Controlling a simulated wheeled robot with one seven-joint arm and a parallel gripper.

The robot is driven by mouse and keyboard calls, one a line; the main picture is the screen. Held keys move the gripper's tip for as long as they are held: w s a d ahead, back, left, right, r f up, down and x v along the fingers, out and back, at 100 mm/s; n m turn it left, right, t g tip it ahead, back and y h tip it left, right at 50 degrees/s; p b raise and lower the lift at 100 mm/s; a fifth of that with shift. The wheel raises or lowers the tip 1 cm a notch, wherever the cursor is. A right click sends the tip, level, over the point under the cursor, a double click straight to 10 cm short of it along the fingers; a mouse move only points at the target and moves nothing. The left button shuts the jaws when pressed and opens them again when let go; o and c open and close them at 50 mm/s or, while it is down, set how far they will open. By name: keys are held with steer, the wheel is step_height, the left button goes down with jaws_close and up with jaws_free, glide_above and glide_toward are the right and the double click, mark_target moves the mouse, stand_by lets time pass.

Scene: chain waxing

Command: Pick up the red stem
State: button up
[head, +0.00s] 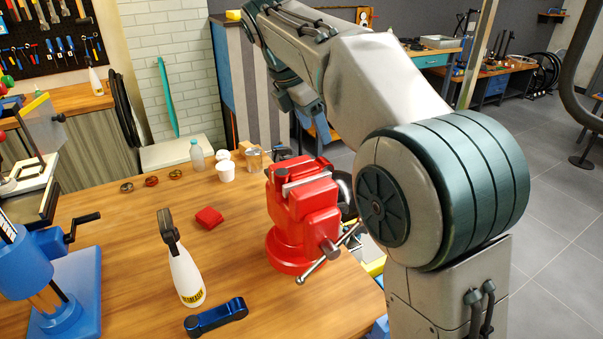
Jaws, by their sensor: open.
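No bicycle-style stem in red can be made out for certain. A small red block-like thing (208,218) lies on the wooden table, left of the vise; its exact shape is too small to tell. A blue stem-shaped part (215,317) lies at the table's front edge. My arm rises from the right and bends back down at the top centre, above and behind the vise.
A red vise (303,215) stands on the table right of the small red thing. A white spray bottle (184,273) stands in front of it. Blue machinery (75,285) is at the left. Small rings, cups and a clear bottle (197,156) stand at the back. Bare wood surrounds the red thing.

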mark_target(321, 161)
steer(key=x, duration=0.4)
steer(key=shift+w+d+f, duration=0.1)
steer(key=shift+w+d, duration=0.15)
steer(key=shift+d, duration=0.1)
steer(key=shift+s+a+x, duration=0.1)
steer(key=shift+a+x, duration=0.05)
steer(key=shift+x, duration=1.25)
steer(key=shift+s+a+x, duration=0.1)
steer(key=shift+a+x, duration=0.05)
steer(key=shift+x, duration=1.25)
steer(key=shift+f, duration=0.1)
steer(key=c, duration=1.2)
